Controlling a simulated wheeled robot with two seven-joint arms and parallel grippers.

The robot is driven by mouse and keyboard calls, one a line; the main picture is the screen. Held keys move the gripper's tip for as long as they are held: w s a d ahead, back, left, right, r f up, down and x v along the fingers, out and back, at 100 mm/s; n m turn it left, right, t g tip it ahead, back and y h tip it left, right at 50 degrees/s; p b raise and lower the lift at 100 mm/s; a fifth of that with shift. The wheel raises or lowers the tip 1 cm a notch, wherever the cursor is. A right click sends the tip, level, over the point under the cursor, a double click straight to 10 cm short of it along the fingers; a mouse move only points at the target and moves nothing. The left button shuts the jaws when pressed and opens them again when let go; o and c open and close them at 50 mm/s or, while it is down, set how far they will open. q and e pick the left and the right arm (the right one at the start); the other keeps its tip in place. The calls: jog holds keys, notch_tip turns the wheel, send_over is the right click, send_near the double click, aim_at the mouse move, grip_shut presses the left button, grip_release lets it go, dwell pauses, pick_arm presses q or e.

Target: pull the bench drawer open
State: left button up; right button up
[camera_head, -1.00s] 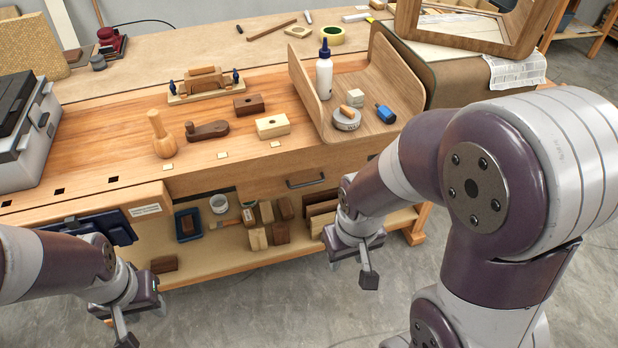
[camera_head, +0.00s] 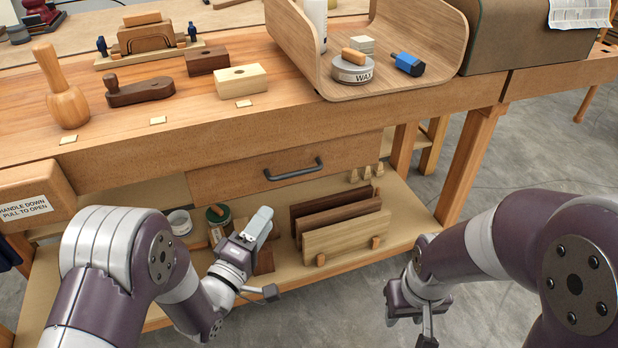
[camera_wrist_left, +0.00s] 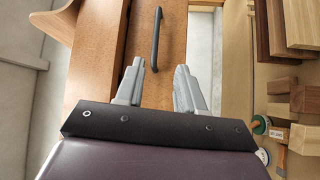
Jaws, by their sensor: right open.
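The bench drawer (camera_head: 230,182) has a plain wooden front below the bench top and looks shut. Its dark bar handle (camera_head: 293,171) runs across the front; in the left wrist view the handle (camera_wrist_left: 157,38) stands upright in the picture. My left gripper (camera_head: 262,216) is below and left of the handle in the head view, apart from it. In the left wrist view my left gripper (camera_wrist_left: 159,67) has its two fingers spread with nothing between them, and the handle lies just beyond the fingertips. My right gripper (camera_head: 410,325) is open and empty at lower right, over the floor.
A lower shelf (camera_head: 408,213) carries upright boards (camera_head: 345,237), a white pot (camera_head: 180,222) and a green-labelled tin (camera_head: 218,214). A curved wooden tray (camera_head: 440,45) stands on the bench top above the drawer. A sign (camera_head: 25,208) is at the left.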

aim_at(292, 176)
pick_arm(q)
jog(key=shift+n, duration=0.3)
jog(key=b+x, duration=0.1)
jog(key=x, duration=0.3)
jog(key=b+x, duration=0.1)
jog(key=x, duration=0.3)
jog(key=r+b+x, duration=0.1)
jog(key=x, duration=0.3)
jog(key=shift+w, duration=0.2)
jog(key=shift+f, duration=0.1)
grip_shut()
